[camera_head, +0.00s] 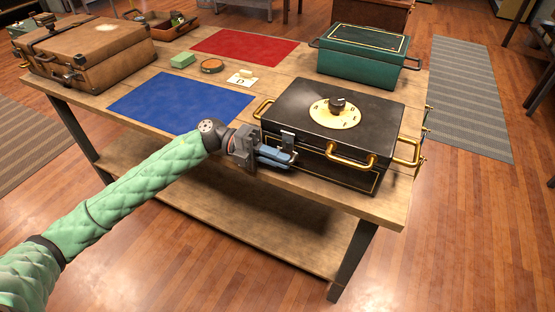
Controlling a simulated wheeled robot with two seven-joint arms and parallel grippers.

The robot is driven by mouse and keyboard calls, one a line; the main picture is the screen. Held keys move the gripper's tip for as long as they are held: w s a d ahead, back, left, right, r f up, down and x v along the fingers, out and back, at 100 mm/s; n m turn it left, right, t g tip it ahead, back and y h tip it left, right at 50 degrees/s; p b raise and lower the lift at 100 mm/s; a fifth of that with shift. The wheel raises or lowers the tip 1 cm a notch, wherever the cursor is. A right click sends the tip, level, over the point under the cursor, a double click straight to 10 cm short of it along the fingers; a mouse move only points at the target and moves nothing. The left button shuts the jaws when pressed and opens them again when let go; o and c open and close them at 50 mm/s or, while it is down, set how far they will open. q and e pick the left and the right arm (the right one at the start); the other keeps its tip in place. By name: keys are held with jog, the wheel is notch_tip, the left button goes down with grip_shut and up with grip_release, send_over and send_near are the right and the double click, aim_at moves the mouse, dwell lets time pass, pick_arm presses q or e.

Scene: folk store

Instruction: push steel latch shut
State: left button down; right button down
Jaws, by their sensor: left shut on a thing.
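A black box (314,160) with brass handles stands at the front right of the wooden table. Its lid is down and carries a round cream dial (322,116) with a dark knob. A small steel latch (288,139) shows on the box's front, left of the front brass handle. My left gripper (276,156) is at the box's front left, right below the latch. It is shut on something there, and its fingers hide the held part. My right gripper does not show.
A green box (360,60) stands at the back right and a brown suitcase (85,55) at the back left. A blue mat (180,103) and a red mat (244,48) lie flat. A card marked D (241,82), a round tin (211,66) and a green block (182,61) lie between.

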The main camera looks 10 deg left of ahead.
pick_arm(q)
jog(key=c, duration=1.5)
grip_release()
jog(key=shift+b+v, duration=0.55)
jog(key=shift+v, duration=3.4)
jog(key=shift+r, duration=0.1)
